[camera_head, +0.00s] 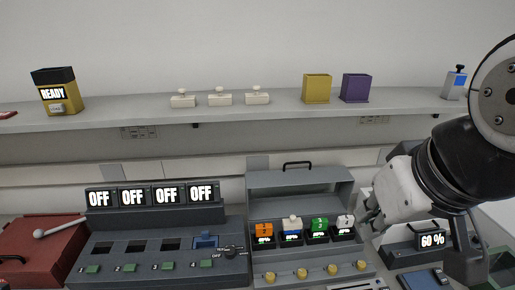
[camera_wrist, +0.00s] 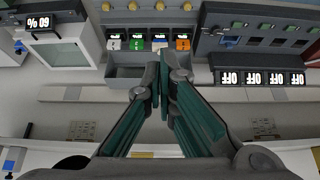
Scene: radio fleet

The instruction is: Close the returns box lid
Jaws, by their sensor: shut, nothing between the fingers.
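A grey box (camera_head: 262,252) stands in the middle of the bench, with its lid (camera_head: 300,184) raised upright at the back. A black handle (camera_head: 297,164) is on the lid's top edge. I read no label naming it as the returns box. Several small units with coloured tops sit in a row inside, and yellow knobs line the front. My gripper (camera_head: 371,219) is just right of the box, shut and empty. The upside-down wrist view shows its fingertips (camera_wrist: 160,72) together, overlapping the grey lid (camera_wrist: 128,77); I cannot tell whether they touch it.
A charger console (camera_head: 145,218) with several OFF displays stands left of the box. A red box (camera_head: 45,254) with a handle lies at far left. A 60 % display (camera_head: 432,240) is at right. A long shelf (camera_head: 135,121) with containers and stamp-like items runs above the bench.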

